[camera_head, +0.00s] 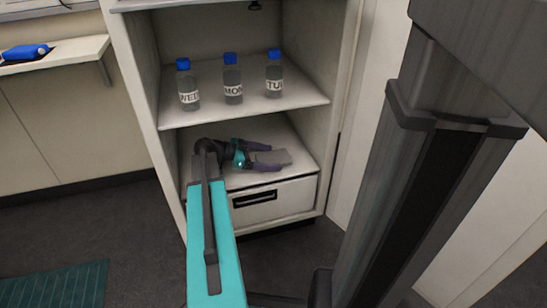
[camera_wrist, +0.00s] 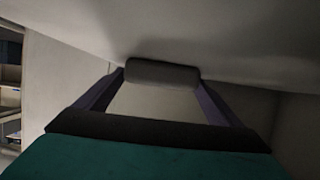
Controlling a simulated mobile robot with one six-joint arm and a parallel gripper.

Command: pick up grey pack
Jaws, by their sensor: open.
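The grey pack (camera_head: 280,156) lies on the lower shelf of the open cabinet, above the drawer. My gripper (camera_head: 268,157) reaches into that shelf space from the left, its two purple fingers pointing right. The fingers are spread apart, with the pack at and just beyond their tips. In the wrist view the pack (camera_wrist: 162,72) is a dark grey rounded block between the tips of my gripper (camera_wrist: 162,78). Each end of the pack is close to a finger; I cannot tell whether they touch. Part of the pack is hidden by the fingers in the head view.
Several clear bottles with blue caps, among them the one marked MON (camera_head: 233,84), stand on the shelf (camera_head: 260,109) just above my arm. The cabinet's side walls flank the space. A drawer (camera_head: 262,203) is shut below. A blue item (camera_head: 26,52) lies on the left counter.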

